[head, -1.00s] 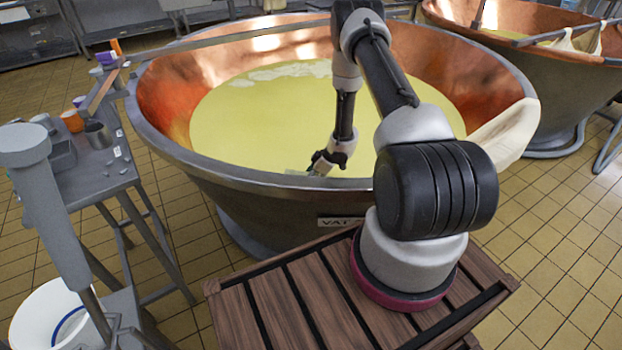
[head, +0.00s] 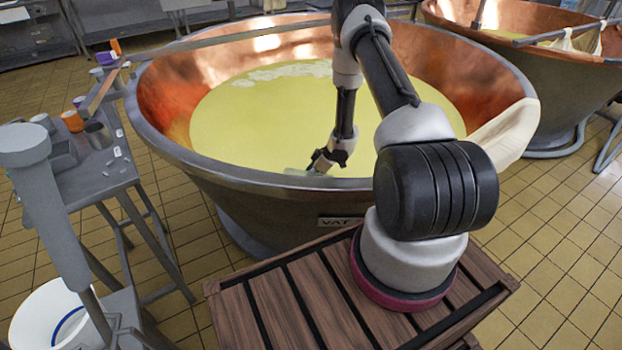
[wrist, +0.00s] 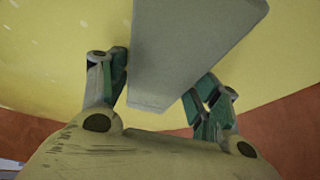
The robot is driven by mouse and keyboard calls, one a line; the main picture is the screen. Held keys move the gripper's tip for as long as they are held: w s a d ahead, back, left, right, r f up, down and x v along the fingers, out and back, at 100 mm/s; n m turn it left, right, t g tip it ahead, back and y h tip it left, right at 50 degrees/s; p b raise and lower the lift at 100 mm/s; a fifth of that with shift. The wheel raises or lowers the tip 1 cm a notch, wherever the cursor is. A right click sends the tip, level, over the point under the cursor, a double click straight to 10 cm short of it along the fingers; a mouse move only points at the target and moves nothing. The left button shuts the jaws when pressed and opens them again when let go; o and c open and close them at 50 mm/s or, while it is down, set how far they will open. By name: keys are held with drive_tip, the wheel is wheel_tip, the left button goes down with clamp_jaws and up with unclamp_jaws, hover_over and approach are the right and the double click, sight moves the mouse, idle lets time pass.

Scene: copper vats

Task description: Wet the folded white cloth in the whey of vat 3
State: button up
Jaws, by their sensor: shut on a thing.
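The large copper vat (head: 182,154) stands in front of me with pale yellow whey (head: 265,115) in it. Its label (head: 338,221) reads "VAT"; my arm hides the number. My gripper (head: 322,163) is inside the near rim, low over the whey. In the wrist view my gripper (wrist: 162,92) is shut on the folded white cloth (wrist: 190,50), which looks like a flat greyish slab between the fingers. The cloth (head: 296,172) shows only as a small pale piece behind the near rim in the head view. I cannot tell whether it touches the whey.
A cream cloth (head: 508,132) hangs over the vat's right rim. A long bar (head: 220,42) crosses the vat's far side. A grey side table (head: 100,180) with cups stands left, above a white bucket (head: 55,315). Another copper vat (head: 560,80) stands at back right.

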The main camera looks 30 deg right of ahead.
wheel_tip(320, 180, up, 38)
drive_tip(key=shift+r, duration=0.2)
idle(1.4)
idle(0.8)
